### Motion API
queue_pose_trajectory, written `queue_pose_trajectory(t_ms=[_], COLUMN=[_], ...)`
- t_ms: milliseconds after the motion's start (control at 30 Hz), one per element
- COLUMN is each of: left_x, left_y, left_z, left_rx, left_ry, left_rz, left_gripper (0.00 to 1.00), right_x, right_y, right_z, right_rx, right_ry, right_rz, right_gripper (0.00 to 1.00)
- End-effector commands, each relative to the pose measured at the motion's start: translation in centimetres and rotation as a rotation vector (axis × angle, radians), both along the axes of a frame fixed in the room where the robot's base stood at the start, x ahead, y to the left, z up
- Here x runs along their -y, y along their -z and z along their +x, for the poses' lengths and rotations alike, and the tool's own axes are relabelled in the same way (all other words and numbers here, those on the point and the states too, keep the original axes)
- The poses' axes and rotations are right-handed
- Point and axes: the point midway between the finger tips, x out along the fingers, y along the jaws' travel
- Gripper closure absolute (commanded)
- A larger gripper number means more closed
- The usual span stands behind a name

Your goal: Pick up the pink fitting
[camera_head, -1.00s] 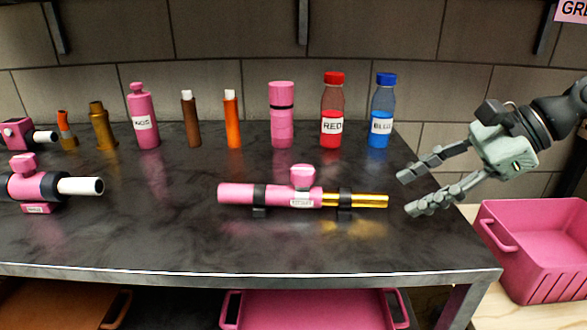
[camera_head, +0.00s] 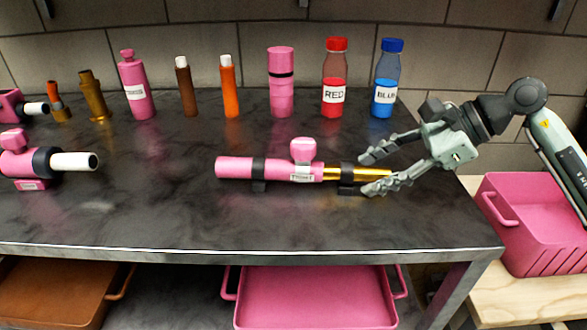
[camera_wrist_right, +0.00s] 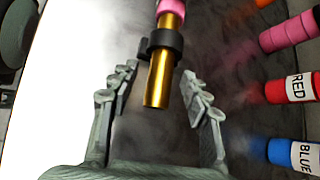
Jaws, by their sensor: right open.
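A pink fitting (camera_head: 236,169) lies on its side across the dark table, held by two black clamps. It has a pink knob (camera_head: 303,151) on top, a small white label, and a gold tube (camera_head: 338,173) at its right end. My right gripper (camera_head: 367,174) is open, its fingers pointing left on either side of the gold tube. In the right wrist view the tube's end (camera_wrist_right: 158,92) sits between the open fingers (camera_wrist_right: 160,72), apart from both. My left gripper is out of view.
Bottles, including red (camera_head: 335,82) and blue (camera_head: 386,83) ones, and several cylinders stand along the table's back. Other pink devices (camera_head: 30,165) are at the left. A pink bin (camera_head: 520,225) stands right of the table; trays are below. The table's front is clear.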

Motion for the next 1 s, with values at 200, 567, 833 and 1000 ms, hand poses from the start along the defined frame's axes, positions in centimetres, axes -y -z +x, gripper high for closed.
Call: queue_pose_trajectory(t_ms=[200, 567, 833, 1000], left_x=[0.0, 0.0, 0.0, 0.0], left_y=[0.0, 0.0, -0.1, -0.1], left_z=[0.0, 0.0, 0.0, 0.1], left_rx=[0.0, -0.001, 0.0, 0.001], left_ry=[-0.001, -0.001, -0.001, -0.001], left_rz=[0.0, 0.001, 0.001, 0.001], left_gripper=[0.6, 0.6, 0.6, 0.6], right_x=[0.0, 0.0, 0.0, 0.0], right_y=[0.0, 0.0, -0.2, -1.0], right_z=[0.0, 0.0, 0.0, 0.1], right_rx=[0.0, 0.0, 0.002, 0.004], right_ry=[0.0, 0.0, 0.001, 0.0], right_rz=[0.0, 0.0, 0.002, 0.001], right_gripper=[0.65, 1.0, 1.0, 1.0])
